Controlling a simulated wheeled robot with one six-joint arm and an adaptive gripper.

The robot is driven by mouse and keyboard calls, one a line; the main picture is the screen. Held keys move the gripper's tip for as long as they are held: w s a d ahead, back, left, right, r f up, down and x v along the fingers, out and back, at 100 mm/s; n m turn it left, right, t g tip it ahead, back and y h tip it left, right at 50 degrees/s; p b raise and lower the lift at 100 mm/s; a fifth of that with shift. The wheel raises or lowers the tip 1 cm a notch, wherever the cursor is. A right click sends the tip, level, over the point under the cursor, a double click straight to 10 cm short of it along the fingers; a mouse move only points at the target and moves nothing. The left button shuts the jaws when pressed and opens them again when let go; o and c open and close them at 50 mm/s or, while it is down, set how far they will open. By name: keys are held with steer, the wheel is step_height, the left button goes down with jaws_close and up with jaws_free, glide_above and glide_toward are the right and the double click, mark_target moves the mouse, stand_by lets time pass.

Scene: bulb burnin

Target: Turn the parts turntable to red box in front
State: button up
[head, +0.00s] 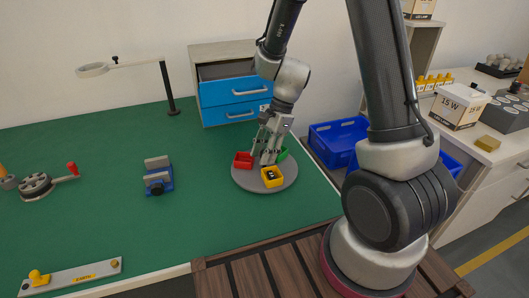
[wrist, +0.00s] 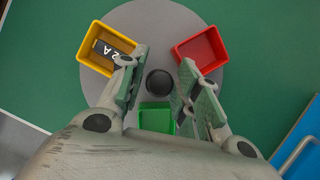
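The parts turntable (head: 240,184) is a grey disc on the green bench. It carries a red box (head: 243,160) at the left, a yellow box (head: 272,177) at the front and a green box (head: 283,153) at the back right, partly hidden by my gripper. My gripper (head: 267,157) points down over the middle of the disc. In the wrist view, its fingers (wrist: 163,62) are apart, one on each side of a round black knob (wrist: 160,83) at the disc's centre, with visible gaps. The yellow box (wrist: 88,51) holds a dark piece marked "2 A".
A blue drawer cabinet (head: 233,91) stands behind the turntable. A blue vise (head: 158,177) and a magnifier stand (head: 168,88) are to the left. Blue bins (head: 336,138) lie beyond the bench's right edge. The green bench top between vise and turntable is clear.

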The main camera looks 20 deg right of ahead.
jaws_close()
steer(key=shift+n, duration=0.5)
steer(key=shift+n+g+h, duration=0.4)
steer(key=shift+n+g, duration=0.4)
steer(key=shift+n, duration=1.3)
steer(key=shift+n+g+h, duration=0.35)
steer(key=shift+n+h, duration=0.1)
steer(key=shift+n, duration=1)
steer(key=shift+n+g+h, duration=0.35)
steer(key=shift+n+h, duration=0.1)
steer(key=shift+n, duration=1)
steer(key=shift+n+h, duration=0.65)
steer(key=shift+n, duration=1.05)
steer(key=shift+n+h, duration=0.65)
steer(key=shift+n, duration=1.05)
steer(key=shift+n+t+h, duration=0.25)
steer(key=shift+n+h, duration=0.25)
steer(key=shift+n, duration=0.9)
steer(key=shift+n+t+h, duration=0.25)
steer(key=shift+n+h, duration=0.25)
steer(key=shift+n, duration=1.3)
